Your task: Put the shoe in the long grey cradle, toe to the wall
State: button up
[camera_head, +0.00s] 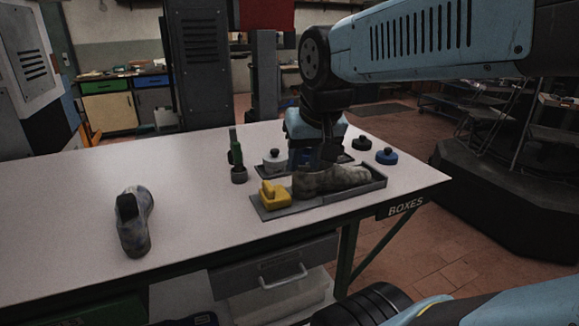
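A mottled grey-brown shoe (335,180) lies lengthwise in the long grey cradle (318,201), near its right end. I cannot tell clearly which end is its toe. The cradle's raised wall (380,181) is at the right end, and a yellow block (274,195) sits at its left end. Another shoe-like item (134,227), grey-blue with a dark opening, stands apart on the left of the table. My gripper (326,158) points down just behind and above the shoe in the cradle. Its fingertips are dark and partly hidden, so contact and opening are unclear.
A green upright tool (237,158) stands left of a pale knobbed weight (274,160). A black knobbed weight (361,144) and a blue one (386,157) stand at the right. The pale table (70,200) is mostly clear at left; its front edge runs close to the cradle.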

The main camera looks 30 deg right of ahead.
jog(key=a, duration=0.1)
jog(key=s+n, duration=0.1)
jog(key=s+a+n, duration=0.1)
jog(key=shift+s+a+f+t, duration=0.1)
jog(key=shift+a+f+t, duration=0.15)
jog(key=shift+a+t, duration=0.1)
